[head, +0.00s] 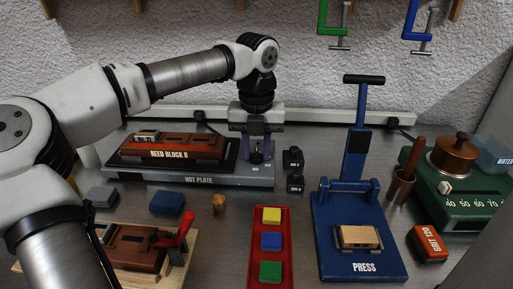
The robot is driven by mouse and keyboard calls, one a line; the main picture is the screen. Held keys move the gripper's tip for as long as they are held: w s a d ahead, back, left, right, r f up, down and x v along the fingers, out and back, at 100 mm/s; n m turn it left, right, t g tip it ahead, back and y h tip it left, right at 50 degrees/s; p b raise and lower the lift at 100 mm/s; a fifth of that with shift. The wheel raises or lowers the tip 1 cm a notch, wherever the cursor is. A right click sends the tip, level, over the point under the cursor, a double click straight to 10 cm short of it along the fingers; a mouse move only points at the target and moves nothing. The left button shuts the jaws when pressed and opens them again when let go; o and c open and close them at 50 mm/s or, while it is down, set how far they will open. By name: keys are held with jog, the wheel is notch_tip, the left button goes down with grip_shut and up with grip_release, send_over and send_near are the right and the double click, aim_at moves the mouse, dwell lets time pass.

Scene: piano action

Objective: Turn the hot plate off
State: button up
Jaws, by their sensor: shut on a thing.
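The hot plate (235,181) is a grey, low box at the back of the bench, with its name on the front face. A dark red-brown block labelled Reed Block B (190,150) lies on its black top plate. My gripper (257,158) points down at the right end of the hot plate. Its fingers are shut on the hot plate's control there, which they mostly hide. I cannot make out the control's shape or its setting.
A blue press (360,235) stands further right, near a green device (455,195). A red tray (257,216) with coloured blocks lies in front. A wooden fixture (186,265) is at front left.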

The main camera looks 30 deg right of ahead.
aim_at(257, 152)
jog(key=o, duration=1)
notch_tip(257, 152, up, 14)
jog(key=shift+f+p, duration=0.1)
jog(key=shift+p, duration=0.45)
jog(key=shift+s, duration=0.1)
